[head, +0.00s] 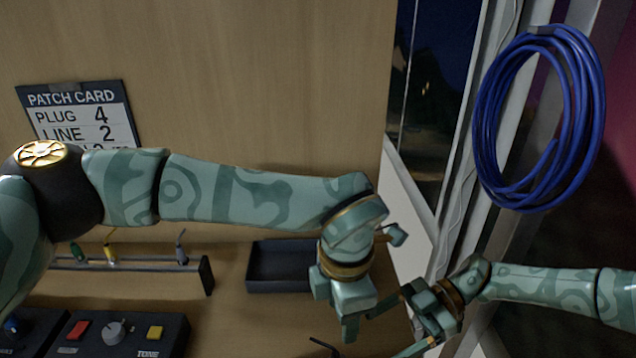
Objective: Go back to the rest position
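My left arm reaches across the picture from the left, in front of the wooden panel. My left gripper (347,318) hangs at its end, pointing down, to the right of a black tray (262,284). Its fingertips overlap in this view, so I cannot tell how far apart they are. My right arm comes in from the right. My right gripper (396,330) points left, close beside the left gripper. Its two fingers look spread, with nothing seen between them.
A patch card (80,118) is on the wooden panel, partly covered by my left arm. A rail with several coloured plugs (182,250) stands below. A control box (118,335) with buttons and a knob sits at lower left. A blue cable coil (487,130) hangs at upper right.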

